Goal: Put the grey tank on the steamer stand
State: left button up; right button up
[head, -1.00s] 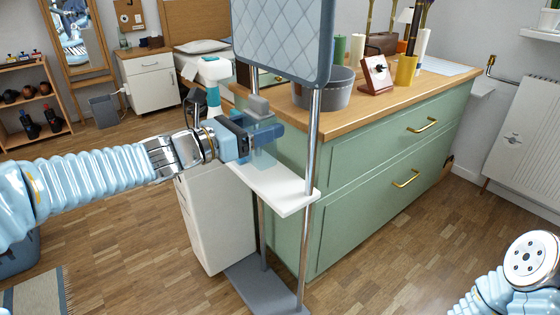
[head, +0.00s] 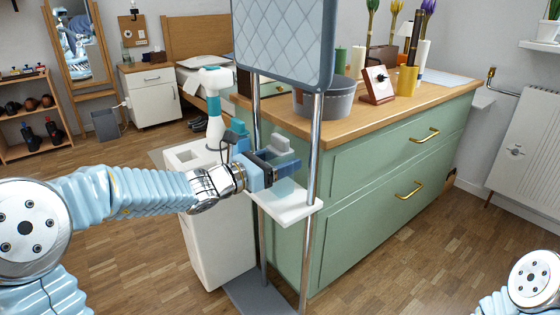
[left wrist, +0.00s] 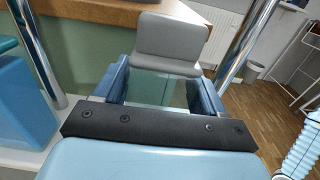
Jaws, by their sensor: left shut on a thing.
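The steamer stand has two chrome poles, a quilted board (head: 280,40), a small white shelf (head: 296,213) and a grey foot (head: 250,293). My left gripper (head: 282,172) is between the poles, just above the white shelf. It is shut on the tank, whose grey part (head: 283,147) stands up beyond the fingers and whose body looks see-through. In the left wrist view the grey part (left wrist: 172,40) shows past the two fingers (left wrist: 158,92), between the poles. I cannot tell whether the tank touches the shelf. My right gripper is out of view.
A white cabinet (head: 215,245) stands left of the stand, with a white and teal steamer (head: 213,100) and a blue block (head: 237,130) on it. A green dresser (head: 390,180) with a grey basket (head: 330,100) is close behind. Floor in front is clear.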

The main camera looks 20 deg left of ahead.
pick_arm(q)
jog(key=shift+f, duration=0.15)
jog(key=o, duration=1.2)
jog(key=shift+r, duration=0.25)
jog(key=v, duration=1.2)
jog(key=shift+p, duration=0.45)
jog(key=shift+f, duration=0.1)
